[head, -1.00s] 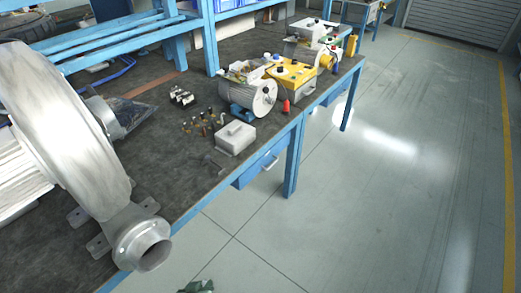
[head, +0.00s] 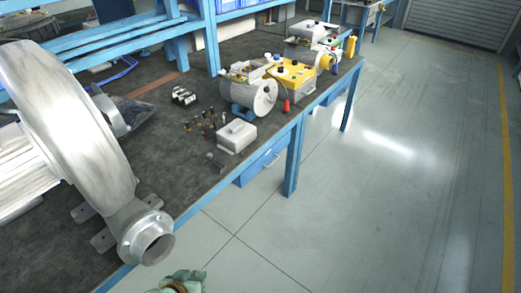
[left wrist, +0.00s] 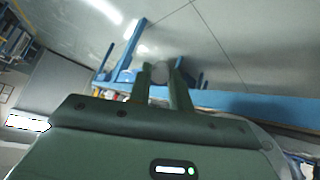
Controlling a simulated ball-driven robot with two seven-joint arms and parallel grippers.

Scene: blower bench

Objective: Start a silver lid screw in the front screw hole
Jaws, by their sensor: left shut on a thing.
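My left gripper (head: 180,282) is at the bottom edge of the head view, in front of the bench and partly cut off. In the left wrist view its two green fingers (left wrist: 162,76) are closed around a small grey rounded thing (left wrist: 160,71), which is too blurred to identify as a screw. A grey motor (head: 258,97) with an open box on top stands on the bench, well away from the gripper. A light grey box-shaped cover (head: 237,136) lies in front of it. The front screw hole cannot be made out. My right gripper is not in view.
A large silver blower (head: 75,120) fills the left of the bench (head: 165,150). Several small upright parts (head: 207,122) stand beside the cover, with black blocks (head: 184,95) behind. A yellow control box (head: 291,74) and a red item (head: 286,105) are by the motor. Floor at right is clear.

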